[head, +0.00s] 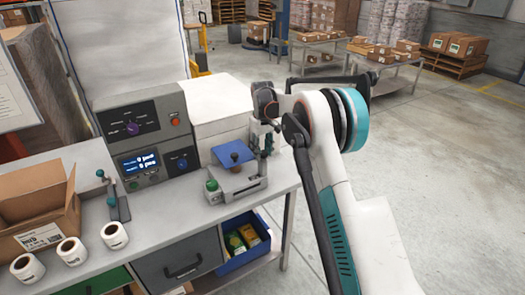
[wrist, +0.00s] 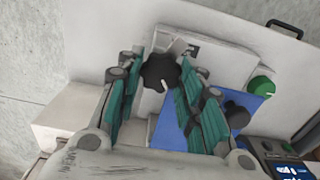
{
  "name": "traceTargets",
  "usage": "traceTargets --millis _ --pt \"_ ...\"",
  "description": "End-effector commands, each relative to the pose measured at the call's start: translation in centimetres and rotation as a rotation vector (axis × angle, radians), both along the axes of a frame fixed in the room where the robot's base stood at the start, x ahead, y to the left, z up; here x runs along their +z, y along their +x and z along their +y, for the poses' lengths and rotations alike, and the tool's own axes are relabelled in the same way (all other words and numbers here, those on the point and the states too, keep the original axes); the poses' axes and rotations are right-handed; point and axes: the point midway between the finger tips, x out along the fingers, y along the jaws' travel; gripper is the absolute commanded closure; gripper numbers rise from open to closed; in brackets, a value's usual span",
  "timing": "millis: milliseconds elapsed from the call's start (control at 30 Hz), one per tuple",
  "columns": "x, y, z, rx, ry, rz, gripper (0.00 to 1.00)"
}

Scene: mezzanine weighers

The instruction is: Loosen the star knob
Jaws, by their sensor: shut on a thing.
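The black star knob (wrist: 161,71) shows in the wrist view, lobed, with a white mark on its lower edge. It sits on a pale grey device (wrist: 215,45) with a blue plate (wrist: 168,130). My gripper (wrist: 163,76) has its teal-padded fingers on either side of the knob and is shut on it. In the head view my gripper (head: 263,130) points down at the back right of the device (head: 240,184), beside the blue plate (head: 234,153). The knob is hidden there.
A green knob (head: 212,185) is on the device's front left; a second black knob (wrist: 237,114) shows in the wrist view. A grey control box (head: 150,135) stands left. A cardboard box (head: 38,207) and label rolls (head: 72,251) lie farther left. Open floor lies right.

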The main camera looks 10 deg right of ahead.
Motion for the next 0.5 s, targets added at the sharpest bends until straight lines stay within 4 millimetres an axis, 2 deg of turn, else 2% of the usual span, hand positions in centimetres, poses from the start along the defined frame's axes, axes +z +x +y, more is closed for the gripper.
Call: traceTargets --millis 200,500 --pt "0.12 0.09 0.04 0.126 0.000 -0.003 0.89" --pt "0.13 0.10 0.05 0.211 0.000 -0.004 0.89"
